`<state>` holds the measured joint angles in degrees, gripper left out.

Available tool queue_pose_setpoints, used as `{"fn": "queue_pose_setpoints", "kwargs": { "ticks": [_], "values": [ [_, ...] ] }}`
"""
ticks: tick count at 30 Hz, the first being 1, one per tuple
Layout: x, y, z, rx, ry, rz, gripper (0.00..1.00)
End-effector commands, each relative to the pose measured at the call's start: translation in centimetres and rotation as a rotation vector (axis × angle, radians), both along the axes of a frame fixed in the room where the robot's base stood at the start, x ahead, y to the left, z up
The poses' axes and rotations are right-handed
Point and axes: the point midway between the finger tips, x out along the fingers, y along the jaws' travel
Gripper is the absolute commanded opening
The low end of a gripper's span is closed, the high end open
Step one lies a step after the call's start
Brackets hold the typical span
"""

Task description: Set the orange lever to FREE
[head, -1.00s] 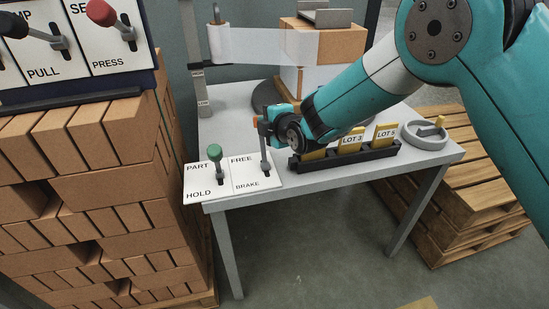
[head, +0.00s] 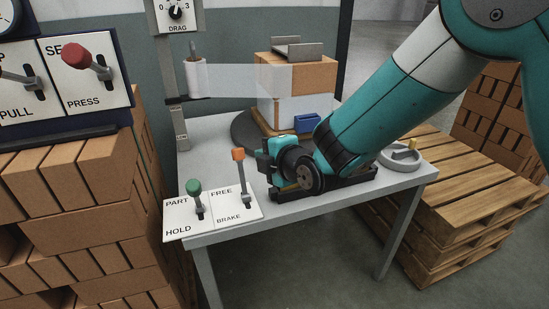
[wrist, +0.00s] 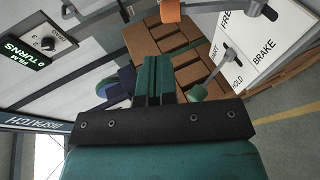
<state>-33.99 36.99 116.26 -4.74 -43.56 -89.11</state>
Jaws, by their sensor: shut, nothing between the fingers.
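The orange lever (head: 238,155) stands on the right half of a white panel (head: 233,209) at the table's front left corner. FREE is printed at the far end of that half, BRAKE at the near end. Its grey shaft rises with the knob towards the far side; its exact place in the slot is hard to tell. My gripper (head: 262,165) is just right of the lever, with a small gap between them. In the wrist view the shut, empty fingers (wrist: 154,78) show, with the orange knob (wrist: 170,10) beyond them at the top edge.
A green lever (head: 194,187) marked PART and HOLD stands left of the orange one. A panel with a red lever (head: 74,54) is at upper left above stacked bricks (head: 80,175). A wrapped stack (head: 285,108) stands behind my gripper. A black holder (head: 340,188) lies beside it.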

Motion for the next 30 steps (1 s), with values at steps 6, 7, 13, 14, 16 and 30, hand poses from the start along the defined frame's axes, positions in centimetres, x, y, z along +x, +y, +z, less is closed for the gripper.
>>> {"fn": "queue_pose_setpoints", "kwargs": {
  "ticks": [6, 7, 13, 14, 16, 30],
  "values": [
    [-2.1, -1.7, 1.2, 0.001, 0.002, -0.001, 0.0],
    [-2.3, -1.8, 1.3, 0.001, 0.002, -0.001, 0.0],
    [-2.6, -2.0, 1.5, 0.0, 0.002, 0.002, 0.0],
    [-2.6, -2.0, 1.5, 0.0, 0.002, 0.002, 0.0],
    [-2.6, -1.9, 1.4, 0.0, 0.002, 0.002, 0.0],
    [-10.2, -8.9, 5.3, 0.28, 0.723, -0.285, 0.0]
  ]
}}
